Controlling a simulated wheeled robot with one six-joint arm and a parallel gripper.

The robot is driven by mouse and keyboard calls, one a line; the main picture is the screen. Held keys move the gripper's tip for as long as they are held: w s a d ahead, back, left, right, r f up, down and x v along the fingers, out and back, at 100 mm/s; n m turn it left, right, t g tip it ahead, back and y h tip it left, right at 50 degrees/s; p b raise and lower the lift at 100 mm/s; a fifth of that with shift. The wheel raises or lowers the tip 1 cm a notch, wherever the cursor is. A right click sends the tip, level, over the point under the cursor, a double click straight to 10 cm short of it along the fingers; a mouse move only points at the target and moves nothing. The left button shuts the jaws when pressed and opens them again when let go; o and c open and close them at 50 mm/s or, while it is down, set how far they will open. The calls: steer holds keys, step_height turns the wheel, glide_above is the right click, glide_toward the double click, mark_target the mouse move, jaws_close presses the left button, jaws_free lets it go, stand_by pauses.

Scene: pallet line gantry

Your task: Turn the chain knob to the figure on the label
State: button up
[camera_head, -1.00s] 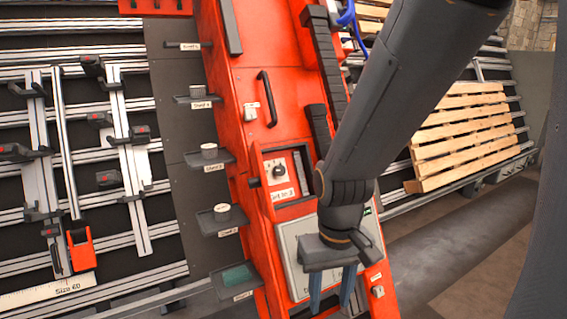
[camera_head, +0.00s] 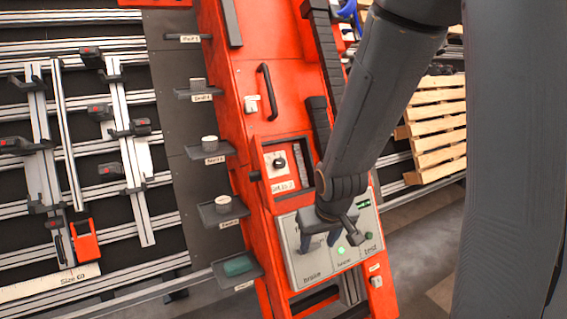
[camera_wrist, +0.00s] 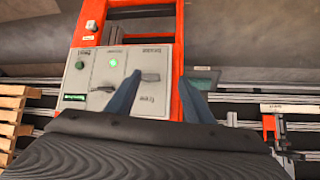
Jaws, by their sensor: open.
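The chain knob (camera_head: 279,162) is a small black knob on a white plate, in a recess of the orange machine in the head view. A small label (camera_head: 283,186) sits just below it; its figure is too small to read surely. My gripper (camera_head: 319,242) is lower and to the right of the knob, in front of the grey control panel (camera_head: 300,268). Its two fingers are apart and empty. The wrist view shows the fingers (camera_wrist: 161,84) spread over the lower part of the panel; the knob is not seen there.
The panel bears a green light (camera_head: 341,250), a small display and a dark handle. Several small shelves (camera_head: 238,266) with objects line the machine's left side. A vertical black handle (camera_head: 267,92) stands above the recess. Wooden pallets (camera_head: 438,130) are at the right.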

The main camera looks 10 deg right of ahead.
steer(key=w+d+r+n+t+y+p, duration=0.1)
steer(key=w+t, duration=0.2)
steer(key=w, duration=0.5)
steer(key=w+r+n+t+p, duration=0.1)
steer(key=w+r+t, duration=0.15)
steer(key=w, duration=0.45)
steer(key=n+t+y+p, duration=0.1)
steer(key=t+y+p, duration=0.1)
steer(key=t+y, duration=0.35)
glide_toward(281, 163)
steer(key=f+t+h, duration=0.1)
steer(key=t, duration=0.1)
steer(key=x, duration=0.2)
steer(key=p+x, duration=0.1)
steer(key=x, duration=0.5)
steer(key=shift+w+a+f+p, duration=0.1)
steer(key=shift+a+f+p, duration=0.05)
steer(key=shift+a+p, duration=0.2)
steer(key=c, duration=1)
